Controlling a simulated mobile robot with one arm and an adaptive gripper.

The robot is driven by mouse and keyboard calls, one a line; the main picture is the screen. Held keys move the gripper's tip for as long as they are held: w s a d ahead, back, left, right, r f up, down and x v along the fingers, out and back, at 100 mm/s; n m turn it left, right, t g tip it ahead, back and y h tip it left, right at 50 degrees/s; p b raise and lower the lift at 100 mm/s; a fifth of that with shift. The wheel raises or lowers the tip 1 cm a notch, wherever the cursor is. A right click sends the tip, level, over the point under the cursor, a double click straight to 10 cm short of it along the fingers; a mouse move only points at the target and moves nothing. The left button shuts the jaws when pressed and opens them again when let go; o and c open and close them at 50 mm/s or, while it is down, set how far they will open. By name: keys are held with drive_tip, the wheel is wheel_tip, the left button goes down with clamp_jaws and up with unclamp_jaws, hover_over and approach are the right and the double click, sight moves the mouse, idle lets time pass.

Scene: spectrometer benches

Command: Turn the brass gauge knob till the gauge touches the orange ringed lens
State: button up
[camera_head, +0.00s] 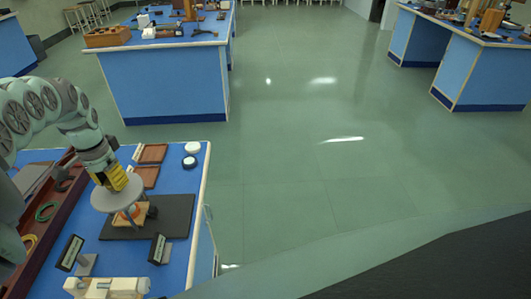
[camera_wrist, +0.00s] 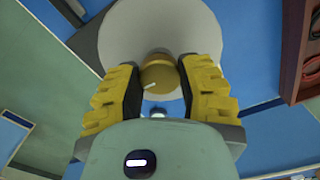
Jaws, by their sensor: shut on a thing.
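In the head view my gripper (camera_head: 117,180) points down onto the grey disc (camera_head: 112,198), and the knob is hidden by the fingers. An orange part (camera_head: 129,213), perhaps the ringed lens, shows under the disc on the dark plate (camera_head: 176,219). I cannot tell whether the gauge touches it.
Two small dark signs (camera_head: 70,253) (camera_head: 158,248) stand in front of the plate, near a cream device (camera_head: 104,288). A maroon tray (camera_head: 58,220) with coloured rings lies at left. Brown trays (camera_head: 152,153) and small round pieces (camera_head: 192,148) lie behind. Other blue benches (camera_head: 165,80) stand beyond open floor.

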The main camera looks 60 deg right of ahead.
idle(0.5)
drive_tip(key=o, duration=1.2)
drive_tip(key=shift+r, duration=0.1)
drive_tip(key=shift+r, duration=5.9)
